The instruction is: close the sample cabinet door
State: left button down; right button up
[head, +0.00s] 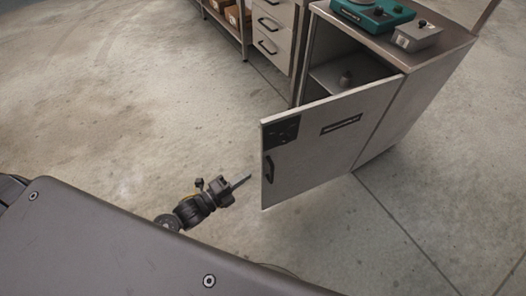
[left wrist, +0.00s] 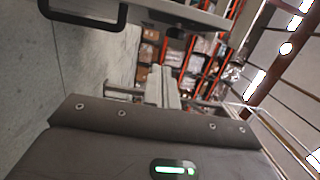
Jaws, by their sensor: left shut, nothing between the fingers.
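The sample cabinet (head: 420,98) stands at the upper right with its grey door (head: 318,150) swung wide open toward me. The door has a dark handle (head: 269,168) near its free edge, a black square patch above it and a dark label. My left gripper (head: 247,178) is shut and empty, just left of the door's free edge at about handle height in the picture. I cannot tell whether it touches the door. In the left wrist view the gripper's closed fingers (left wrist: 165,88) point away, and the dark handle (left wrist: 85,22) shows at the upper left. My right gripper is not in view.
A teal scale (head: 371,14) and a small grey box (head: 417,36) sit on the cabinet top. A small weight-like object (head: 345,79) stands inside. A drawer unit (head: 272,35) and a shelf with cartons stand to the left. The concrete floor around the door is clear.

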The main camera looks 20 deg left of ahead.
aim_at(263, 151)
pick_arm(q)
jog(key=w+d, duration=0.1)
jog(key=w, duration=0.2)
jog(key=w+d+p, duration=0.1)
jog(key=w, duration=0.3)
jog(key=w+p, duration=0.1)
jog(key=w, duration=0.3)
jog(key=shift+w+d+r, duration=0.1)
jog(key=shift+d, duration=0.3)
jog(key=shift+w, duration=0.1)
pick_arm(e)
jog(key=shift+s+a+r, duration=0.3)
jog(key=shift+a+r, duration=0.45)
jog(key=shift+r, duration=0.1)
pick_arm(q)
jog(key=shift+a, duration=0.15)
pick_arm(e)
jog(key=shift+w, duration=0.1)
